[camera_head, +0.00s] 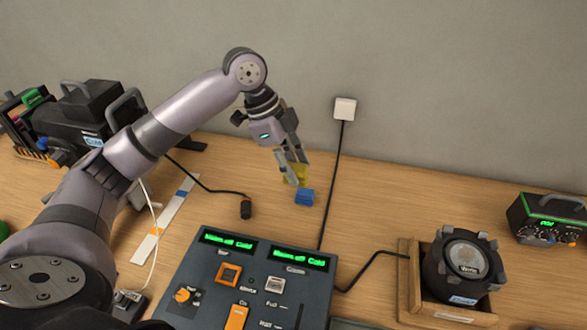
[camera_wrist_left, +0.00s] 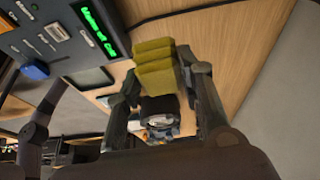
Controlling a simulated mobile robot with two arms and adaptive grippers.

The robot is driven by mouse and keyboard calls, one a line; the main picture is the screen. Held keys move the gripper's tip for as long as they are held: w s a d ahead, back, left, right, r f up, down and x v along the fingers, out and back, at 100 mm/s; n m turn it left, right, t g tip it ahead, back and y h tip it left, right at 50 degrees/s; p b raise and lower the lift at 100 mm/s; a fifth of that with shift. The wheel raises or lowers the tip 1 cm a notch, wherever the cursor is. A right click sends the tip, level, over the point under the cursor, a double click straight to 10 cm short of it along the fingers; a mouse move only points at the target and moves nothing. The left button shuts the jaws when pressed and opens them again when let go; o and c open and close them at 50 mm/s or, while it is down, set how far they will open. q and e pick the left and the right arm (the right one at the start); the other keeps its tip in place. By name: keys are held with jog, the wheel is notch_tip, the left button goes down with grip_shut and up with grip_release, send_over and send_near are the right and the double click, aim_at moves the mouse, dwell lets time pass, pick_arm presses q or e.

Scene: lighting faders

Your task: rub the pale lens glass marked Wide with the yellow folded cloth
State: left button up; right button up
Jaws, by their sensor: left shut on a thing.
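My left gripper (camera_head: 295,163) is shut on the yellow folded cloth (camera_head: 299,175), held over the back of the table behind the console. The cloth (camera_wrist_left: 155,68) shows folded in layers between the fingers in the left wrist view. The pale round lens glass marked Wide (camera_head: 467,258) faces up on a black lamp housing (camera_head: 436,272) at the right in the head view. The cloth is well to the left of it, apart from it. A dark round thing with a pale face shows beyond the fingers in the left wrist view, partly hidden. My right gripper is not in view.
The lamp stands in a wooden crate (camera_head: 404,285). A control console (camera_head: 213,275) with green displays fills the front middle. A black cable runs from console to crate. A green-topped box (camera_head: 548,218) stands far right.

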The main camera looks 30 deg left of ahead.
pick_arm(q)
jog(key=o, duration=0.5)
jog(key=shift+c, duration=0.2)
jog(key=c, duration=0.4)
jog(key=shift+f, duration=0.1)
